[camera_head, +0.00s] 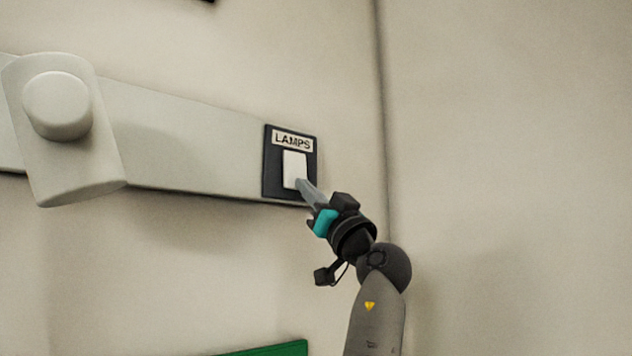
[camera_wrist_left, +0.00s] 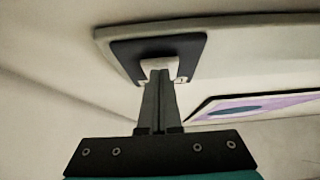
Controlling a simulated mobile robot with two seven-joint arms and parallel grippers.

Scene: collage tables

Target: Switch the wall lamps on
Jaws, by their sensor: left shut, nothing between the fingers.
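The lamp switch is a white rocker (camera_head: 294,168) on a dark plate (camera_head: 272,172) under a label reading LAMPS. It is mounted at the right end of a grey wall rail. My left gripper (camera_head: 301,186) is shut and empty, with its fingertips at the lower part of the rocker. In the left wrist view the shut fingers (camera_wrist_left: 158,78) reach up to the white rocker (camera_wrist_left: 158,64) and cover part of it. They look to be touching it or very close; I cannot tell which. No lamps are recognisable. My right gripper is not in view.
The grey rail (camera_head: 195,150) runs along the wall, with a pale bracket and round knob (camera_head: 57,105) at its left. A wall corner stands just right of the switch. A green edge (camera_head: 268,349) shows below. A purple and white picture (camera_wrist_left: 255,104) shows in the wrist view.

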